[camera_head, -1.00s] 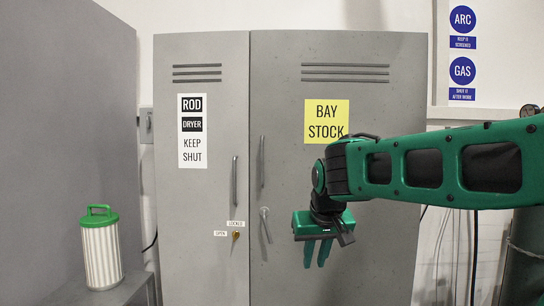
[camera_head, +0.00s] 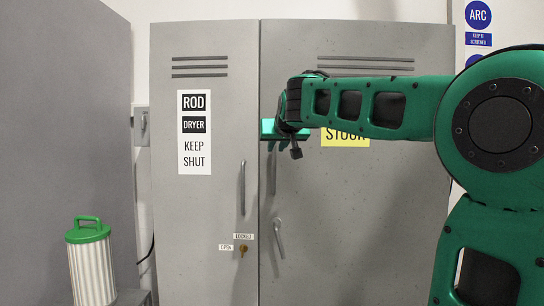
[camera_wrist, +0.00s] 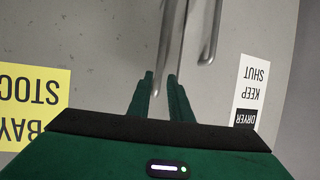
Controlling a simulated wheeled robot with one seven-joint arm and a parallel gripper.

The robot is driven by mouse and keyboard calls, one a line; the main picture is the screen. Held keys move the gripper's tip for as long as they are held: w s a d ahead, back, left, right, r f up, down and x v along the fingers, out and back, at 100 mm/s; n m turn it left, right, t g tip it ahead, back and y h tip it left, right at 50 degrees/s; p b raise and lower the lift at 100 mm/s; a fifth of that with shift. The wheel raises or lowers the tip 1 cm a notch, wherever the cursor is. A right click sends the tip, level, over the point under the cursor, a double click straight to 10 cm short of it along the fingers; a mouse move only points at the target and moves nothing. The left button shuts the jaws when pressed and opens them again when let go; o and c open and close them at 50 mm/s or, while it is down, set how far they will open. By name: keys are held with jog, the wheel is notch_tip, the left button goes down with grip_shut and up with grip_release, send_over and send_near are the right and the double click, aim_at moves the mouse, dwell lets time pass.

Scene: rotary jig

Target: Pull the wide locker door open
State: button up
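The wide locker door (camera_head: 345,235) is grey, with a yellow BAY STOCK sign (camera_head: 345,140) partly hidden by my arm, and looks shut. Its upright bar handle (camera_head: 271,175) is near its left edge; my gripper covers the upper end. My gripper (camera_head: 276,148) is at that upper end. In the wrist view its two fingers (camera_wrist: 160,78) are apart, with the bar handle (camera_wrist: 164,45) running between them. I see no clear contact. A small lever (camera_head: 279,238) sits below the handle on the same door.
The narrow ROD DRYER door (camera_head: 195,220) stands shut on the left, with its own bar handle (camera_head: 242,188) close by and a brass key lock (camera_head: 243,250) below. A green-lidded canister (camera_head: 92,265) stands at the lower left. A grey panel (camera_head: 65,120) fills the far left.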

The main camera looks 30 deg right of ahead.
aim_at(275, 151)
jog(key=x, duration=0.5)
jog(key=shift+w+d+f, duration=0.1)
jog(key=shift+w+d, duration=0.1)
jog(key=shift+w, duration=0.1)
grip_shut()
jog(key=shift+s, duration=0.15)
